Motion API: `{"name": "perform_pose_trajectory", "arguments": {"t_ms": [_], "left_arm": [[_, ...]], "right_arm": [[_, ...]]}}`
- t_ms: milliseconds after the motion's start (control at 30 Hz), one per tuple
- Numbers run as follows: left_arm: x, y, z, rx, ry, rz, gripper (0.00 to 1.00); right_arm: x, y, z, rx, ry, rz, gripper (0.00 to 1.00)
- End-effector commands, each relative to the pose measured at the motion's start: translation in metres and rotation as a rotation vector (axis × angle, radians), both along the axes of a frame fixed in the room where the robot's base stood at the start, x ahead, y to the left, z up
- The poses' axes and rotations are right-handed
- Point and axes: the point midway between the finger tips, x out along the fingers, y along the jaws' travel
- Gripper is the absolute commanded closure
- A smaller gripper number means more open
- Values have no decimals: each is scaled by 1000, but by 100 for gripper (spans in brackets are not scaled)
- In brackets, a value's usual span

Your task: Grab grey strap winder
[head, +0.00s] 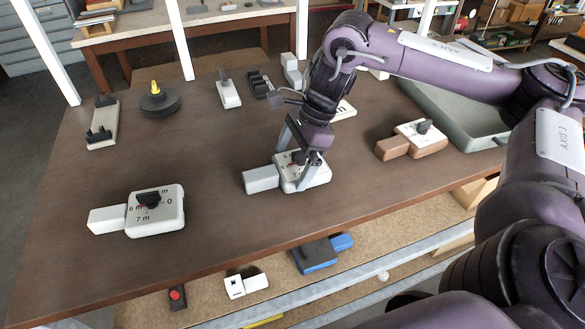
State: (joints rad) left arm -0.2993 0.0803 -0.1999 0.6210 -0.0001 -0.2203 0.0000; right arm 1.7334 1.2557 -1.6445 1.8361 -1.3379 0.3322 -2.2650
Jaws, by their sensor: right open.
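A pale grey strap winder (318,178) with a dark knob and printed marks lies on the brown table (230,240), its plain block end (262,179) to the left. My right gripper (299,166) points down over this winder with its fingers apart around the knob area. I cannot tell whether the fingers touch it. A second, similar pale winder (172,222) with a black knob lies at the front left. A brown winder (427,143) with a dark knob lies to the right. My left gripper is not in view.
A grey-green tray (440,107) lies at the right of the table. A black round base with a yellow top (158,101) and several small fixtures stand along the back. A lower shelf holds a blue and dark device (317,257). The table's front middle is clear.

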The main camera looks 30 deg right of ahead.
Motion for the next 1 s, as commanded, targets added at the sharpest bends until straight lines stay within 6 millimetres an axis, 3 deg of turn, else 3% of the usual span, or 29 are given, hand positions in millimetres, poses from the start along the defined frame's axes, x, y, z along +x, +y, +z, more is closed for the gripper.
{"name": "perform_pose_trajectory", "arguments": {"t_ms": [200,400,700,1000], "left_arm": [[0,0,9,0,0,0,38],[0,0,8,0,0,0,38],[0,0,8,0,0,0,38],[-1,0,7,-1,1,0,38]], "right_arm": [[2,8,-18,1,1,0,0],[2,9,-19,2,0,0,0],[2,8,-19,2,0,0,38],[3,8,-17,2,-3,-1,40]]}}
